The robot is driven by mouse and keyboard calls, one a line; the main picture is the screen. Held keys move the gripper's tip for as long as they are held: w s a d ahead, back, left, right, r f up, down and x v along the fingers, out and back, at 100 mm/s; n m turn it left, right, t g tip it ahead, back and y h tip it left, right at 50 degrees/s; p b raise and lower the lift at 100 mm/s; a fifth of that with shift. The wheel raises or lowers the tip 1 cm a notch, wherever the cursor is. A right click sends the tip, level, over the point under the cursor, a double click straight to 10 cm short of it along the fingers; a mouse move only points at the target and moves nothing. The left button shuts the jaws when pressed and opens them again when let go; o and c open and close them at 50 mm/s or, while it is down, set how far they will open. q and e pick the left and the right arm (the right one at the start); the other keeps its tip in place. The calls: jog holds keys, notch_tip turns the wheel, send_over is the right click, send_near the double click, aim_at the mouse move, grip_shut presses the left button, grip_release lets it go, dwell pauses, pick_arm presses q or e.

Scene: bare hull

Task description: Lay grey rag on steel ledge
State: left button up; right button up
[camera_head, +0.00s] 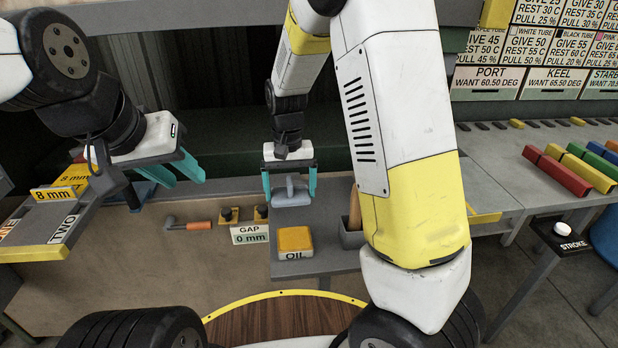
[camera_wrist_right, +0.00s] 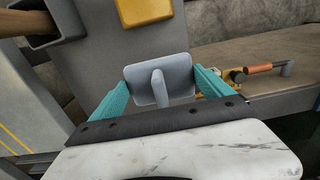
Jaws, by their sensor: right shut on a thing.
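The grey rag (camera_head: 292,196) is a small flat pad with a raised ridge in the middle. My right gripper (camera_head: 290,184) points down and is shut on it, with a teal finger at either side. The rag also shows between the fingers in the right wrist view (camera_wrist_right: 176,82). The steel ledge (camera_head: 325,225) is the flat grey surface by and below the rag. I cannot tell whether the rag touches it. My left gripper (camera_head: 165,180) is at the left, away from the rag, with its teal fingers apart and nothing seen between them.
On the ledge stand a yellow-topped OIL pad (camera_head: 295,241) and a grey holder (camera_head: 352,236) with a wooden handle. An orange-handled tool (camera_head: 190,226) lies left. Signed blocks (camera_head: 60,195) are near my left arm. Coloured bars (camera_head: 575,165) lie on the right bench.

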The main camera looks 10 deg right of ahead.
jog(key=w+d, duration=0.1)
jog(key=d, duration=0.1)
jog(key=w+d, duration=0.4)
jog(key=shift+d+f, duration=0.3)
jog(key=shift+f, duration=0.1)
jog(key=shift+w+d+f, duration=0.1)
jog(key=shift+d+f, duration=0.1)
jog(key=shift+f, duration=0.7)
jog(key=shift+w+d+f, duration=0.1)
jog(key=shift+d+f, duration=0.05)
jog(key=shift+f, duration=0.75)
jog(key=shift+f, duration=0.1)
jog(key=o, duration=1.1)
